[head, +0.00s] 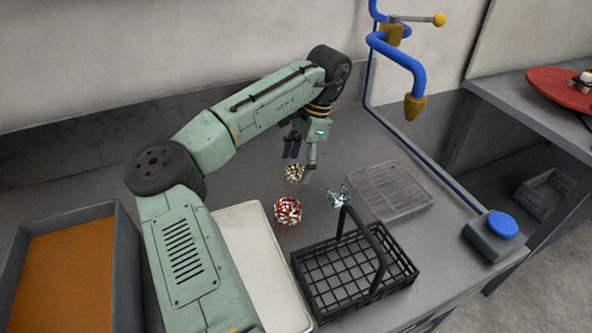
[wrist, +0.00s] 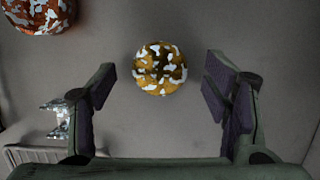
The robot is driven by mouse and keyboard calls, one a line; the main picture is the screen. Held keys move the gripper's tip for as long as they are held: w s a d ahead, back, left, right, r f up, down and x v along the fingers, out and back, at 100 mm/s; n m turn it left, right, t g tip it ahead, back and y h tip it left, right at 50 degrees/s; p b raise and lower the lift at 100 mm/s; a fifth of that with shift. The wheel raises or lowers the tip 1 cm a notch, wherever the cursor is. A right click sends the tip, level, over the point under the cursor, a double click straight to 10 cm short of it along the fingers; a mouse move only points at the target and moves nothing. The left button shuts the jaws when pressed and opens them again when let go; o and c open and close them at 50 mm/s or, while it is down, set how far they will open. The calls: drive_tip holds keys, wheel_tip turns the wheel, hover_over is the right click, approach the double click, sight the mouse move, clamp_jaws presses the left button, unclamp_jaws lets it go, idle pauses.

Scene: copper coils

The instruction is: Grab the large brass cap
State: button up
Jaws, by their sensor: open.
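The brass cap (head: 294,174) is a rounded gold piece with white patches, standing on the grey counter. In the wrist view the brass cap (wrist: 159,69) lies ahead, between the lines of the two fingers, with clear space on both sides. My gripper (head: 301,160) is open and empty, just above and beside the cap in the head view. Its purple-padded fingers frame the cap in the wrist view (wrist: 163,82). I see no contact with the cap.
A red and white round piece (head: 287,210) and a shiny silvery piece (head: 338,196) stand nearby. A black wire basket (head: 345,283) with a raised handle is in front. A grey flat tray (head: 391,190) lies right. An orange-bottomed bin (head: 72,270) is left.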

drive_tip(key=shift+a+f, duration=0.1)
drive_tip(key=shift+f, duration=0.35)
drive_tip(key=c, duration=1.3)
